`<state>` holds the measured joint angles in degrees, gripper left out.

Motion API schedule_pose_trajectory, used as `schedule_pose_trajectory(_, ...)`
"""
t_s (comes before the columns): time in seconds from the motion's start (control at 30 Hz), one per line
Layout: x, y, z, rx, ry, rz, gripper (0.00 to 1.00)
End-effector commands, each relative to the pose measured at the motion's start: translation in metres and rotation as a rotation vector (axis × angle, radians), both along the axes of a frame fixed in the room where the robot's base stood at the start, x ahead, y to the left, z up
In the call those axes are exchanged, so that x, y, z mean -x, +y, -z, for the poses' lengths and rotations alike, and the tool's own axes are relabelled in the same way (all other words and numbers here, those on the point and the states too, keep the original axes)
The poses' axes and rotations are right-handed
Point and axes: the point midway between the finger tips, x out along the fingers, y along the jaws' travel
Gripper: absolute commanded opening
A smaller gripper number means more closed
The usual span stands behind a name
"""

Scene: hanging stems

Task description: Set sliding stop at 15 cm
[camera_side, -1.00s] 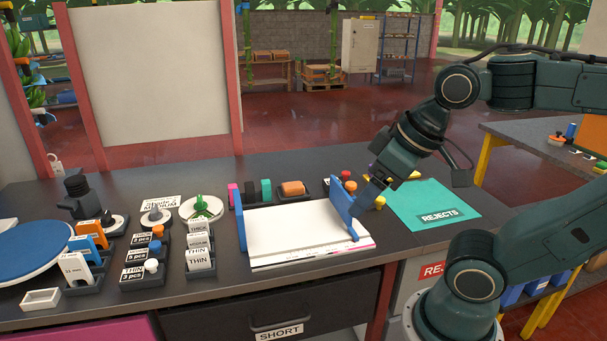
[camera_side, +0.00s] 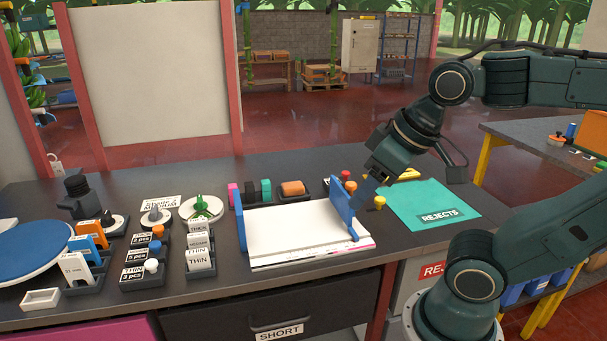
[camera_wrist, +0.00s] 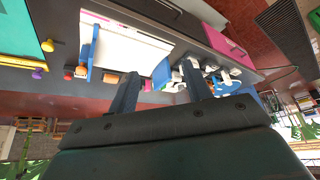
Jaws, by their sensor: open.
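A white measuring board (camera_side: 300,235) lies on the dark bench, with a blue upright plate at each end. The right blue plate (camera_side: 341,208) stands near the board's right end; the left blue plate (camera_side: 241,229) is at the other end. I cannot tell for certain which one slides, and scale figures are too small to read. Both plates also show in the wrist view, the right one (camera_wrist: 88,52) and the left one (camera_wrist: 162,72). My gripper (camera_side: 363,193) is open and empty, just right of and behind the right plate; its fingers (camera_wrist: 160,84) also show in the wrist view.
A teal rejects mat (camera_side: 430,200) lies right of the board, with a yellow knob (camera_side: 380,201) between them. Bench in front is narrow.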

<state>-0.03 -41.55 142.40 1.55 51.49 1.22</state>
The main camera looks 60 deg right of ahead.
Motion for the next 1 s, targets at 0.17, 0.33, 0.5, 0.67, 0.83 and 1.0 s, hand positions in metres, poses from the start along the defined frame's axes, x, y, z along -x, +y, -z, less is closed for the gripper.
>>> schedule_pose_trajectory(0.17,-0.017,-0.014,-0.003,-0.012,0.03,0.133,0.49)
schedule_pose_trajectory(0.33,-0.041,-0.036,-0.005,-0.022,0.062,0.335,0.49)
schedule_pose_trajectory(0.5,-0.065,-0.059,-0.004,-0.021,0.086,0.56,0.49)
schedule_pose_trajectory(0.67,-0.087,-0.08,-0.001,-0.007,0.095,0.769,0.49)
schedule_pose_trajectory(0.83,-0.107,-0.101,0.004,0.021,0.092,0.988,0.49)
schedule_pose_trajectory(1.0,-0.126,-0.12,0.013,0.061,0.07,1.202,0.49)
